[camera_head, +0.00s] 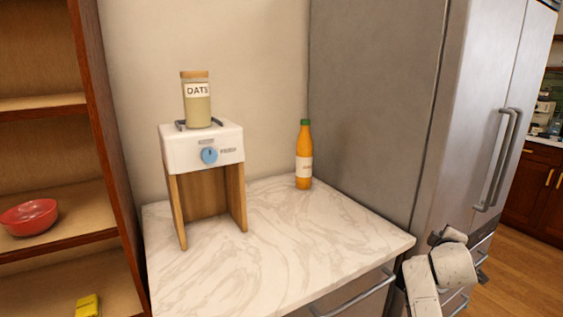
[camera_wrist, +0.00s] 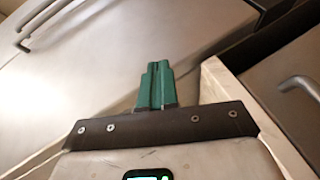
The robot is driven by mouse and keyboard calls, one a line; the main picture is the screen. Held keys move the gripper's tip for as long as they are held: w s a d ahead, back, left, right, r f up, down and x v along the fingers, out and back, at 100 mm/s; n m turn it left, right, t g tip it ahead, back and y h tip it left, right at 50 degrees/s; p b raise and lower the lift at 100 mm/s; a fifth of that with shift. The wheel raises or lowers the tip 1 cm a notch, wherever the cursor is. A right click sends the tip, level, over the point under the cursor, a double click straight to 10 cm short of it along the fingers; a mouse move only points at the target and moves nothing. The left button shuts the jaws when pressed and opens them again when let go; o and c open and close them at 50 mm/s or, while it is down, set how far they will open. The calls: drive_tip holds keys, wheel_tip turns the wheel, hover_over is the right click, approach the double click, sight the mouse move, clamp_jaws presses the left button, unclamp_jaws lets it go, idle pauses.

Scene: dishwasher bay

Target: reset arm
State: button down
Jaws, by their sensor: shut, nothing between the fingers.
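My gripper (camera_wrist: 157,84) shows in the wrist view with its two green fingers together and nothing between them. Grey metal fronts with handles lie beyond it in that view. In the head view my white arm (camera_head: 440,275) is at the lower right, beside the counter's right corner and in front of the fridge; the fingers cannot be made out there. No task object is named.
A marble counter (camera_head: 300,250) holds a white dispenser (camera_head: 203,148) on wooden legs, with an oats jar (camera_head: 196,103) on top, and an orange bottle (camera_head: 304,160). A fridge (camera_head: 485,130) stands right. Left shelves hold a red bowl (camera_head: 29,217) and a yellow item (camera_head: 87,306).

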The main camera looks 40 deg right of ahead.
drive_tip(key=a+f+m+y, duration=0.1)
drive_tip(key=a+f+y, duration=0.3)
drive_tip(key=a+f, duration=0.6)
drive_tip(key=a+f+y, duration=0.3)
drive_tip(key=a+f, duration=0.3)
drive_tip(key=a, duration=0.8)
drive_tip(key=s+a+f+g+y, duration=0.2)
drive_tip(key=s+a+f+y, duration=0.1)
drive_tip(key=s+a, duration=0.5)
drive_tip(key=s+a+f+m+g+y, duration=0.1)
drive_tip(key=s+a+f+g+y, duration=0.2)
drive_tip(key=s+a, duration=0.6)
drive_tip(key=a, duration=0.5)
drive_tip(key=shift+a, duration=0.3)
